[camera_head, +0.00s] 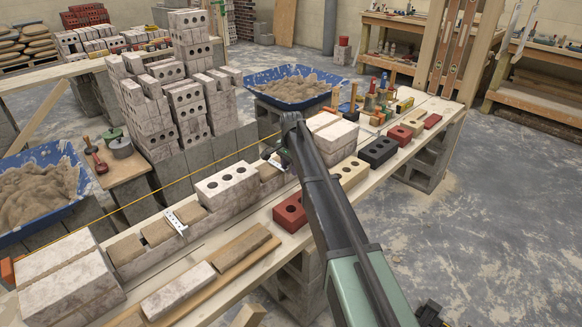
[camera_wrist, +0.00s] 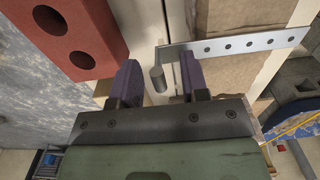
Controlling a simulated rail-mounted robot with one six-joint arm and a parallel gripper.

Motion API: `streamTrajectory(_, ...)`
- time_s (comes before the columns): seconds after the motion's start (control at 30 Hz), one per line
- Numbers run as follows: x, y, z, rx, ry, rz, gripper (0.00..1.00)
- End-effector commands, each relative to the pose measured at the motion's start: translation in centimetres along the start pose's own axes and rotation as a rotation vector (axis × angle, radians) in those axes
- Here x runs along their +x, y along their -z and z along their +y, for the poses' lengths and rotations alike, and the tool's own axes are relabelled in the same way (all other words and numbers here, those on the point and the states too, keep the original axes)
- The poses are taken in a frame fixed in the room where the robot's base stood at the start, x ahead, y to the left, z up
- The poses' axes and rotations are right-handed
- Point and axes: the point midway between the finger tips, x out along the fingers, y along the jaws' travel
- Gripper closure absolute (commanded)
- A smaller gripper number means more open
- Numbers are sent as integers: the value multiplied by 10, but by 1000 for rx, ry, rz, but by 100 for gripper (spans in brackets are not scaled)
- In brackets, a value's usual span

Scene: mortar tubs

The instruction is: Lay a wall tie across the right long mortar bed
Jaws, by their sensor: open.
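A perforated metal wall tie (camera_wrist: 235,45) lies across a beige mortar bed (camera_wrist: 222,20) in the wrist view. Its bent end has a small grey cylinder (camera_wrist: 157,79) that sits between my fingers. My gripper (camera_wrist: 158,82) is open, a finger on each side of the cylinder with visible gaps. In the head view my gripper (camera_head: 276,153) is low over the wall, right of the white three-hole brick (camera_head: 227,186); my arm partly hides the right mortar bed (camera_head: 267,170). Another tie (camera_head: 176,222) lies across the left mortar bed (camera_head: 157,231).
A red brick (camera_head: 290,212) stands close by and also shows in the wrist view (camera_wrist: 70,35). A black brick (camera_head: 378,152) and pale bricks (camera_head: 334,134) stand farther along. A yellow string line (camera_head: 180,180) runs behind the wall. Blue mortar tubs (camera_head: 292,85) stand behind.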

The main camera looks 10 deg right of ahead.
Motion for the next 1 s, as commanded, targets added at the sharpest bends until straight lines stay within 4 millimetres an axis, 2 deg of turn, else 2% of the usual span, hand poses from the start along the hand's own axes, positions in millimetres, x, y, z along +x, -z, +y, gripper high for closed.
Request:
streamTrajectory(0.17,-11,0,0,0,0,0,59)
streamTrajectory(0.27,-30,0,0,0,0,0,59)
streamTrajectory(0.5,-91,0,0,0,0,0,59)
streamTrajectory(0.6,-107,0,0,0,0,0,59)
streamTrajectory(0.83,-108,0,0,-12,0,0,59)
streamTrajectory(0.93,-108,-2,3,-136,-1,0,59)
streamTrajectory(0.97,-108,-8,12,-205,-2,-1,59)
streamTrajectory(1.0,-109,-25,38,-317,-3,-1,59)
